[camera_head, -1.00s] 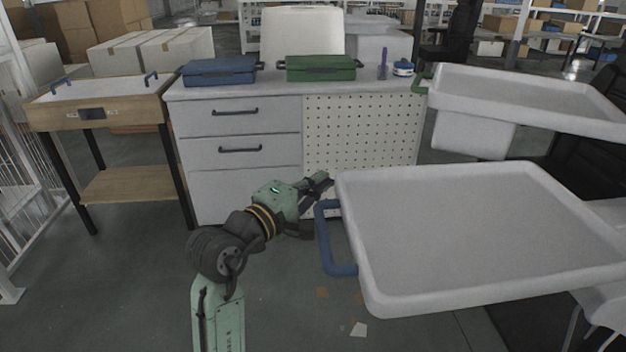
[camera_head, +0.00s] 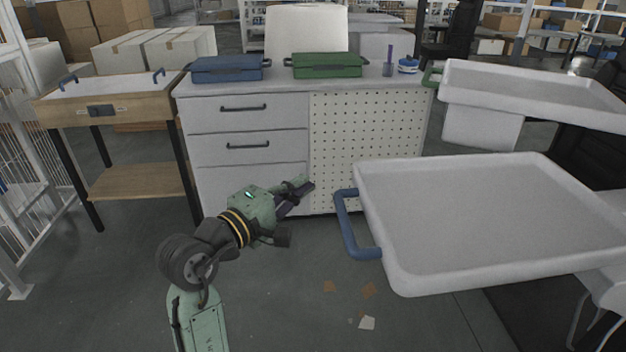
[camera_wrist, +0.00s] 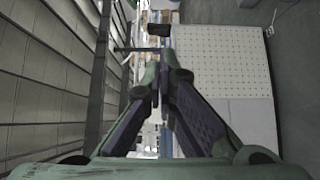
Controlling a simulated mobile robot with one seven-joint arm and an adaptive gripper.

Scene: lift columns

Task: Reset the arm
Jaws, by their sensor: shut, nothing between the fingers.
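My gripper (camera_head: 304,187) is shut and empty at the end of my green and black arm, low in the middle of the head view. It is left of the blue handle (camera_head: 352,228) of the near white tray (camera_head: 400,276), with a gap between them. In the wrist view the fingers of my gripper (camera_wrist: 163,72) meet at their tips, with nothing between them. Beyond the gripper stands the white cabinet with a pegboard front (camera_head: 365,150).
A blue case (camera_head: 228,69) and a green case (camera_head: 327,65) stand on the cabinet. A second white tray (camera_head: 530,95) with a green handle is at the upper right. A wooden stand (camera_head: 135,182) is on the left. Floor around the arm is mostly clear, with small scraps (camera_head: 367,323).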

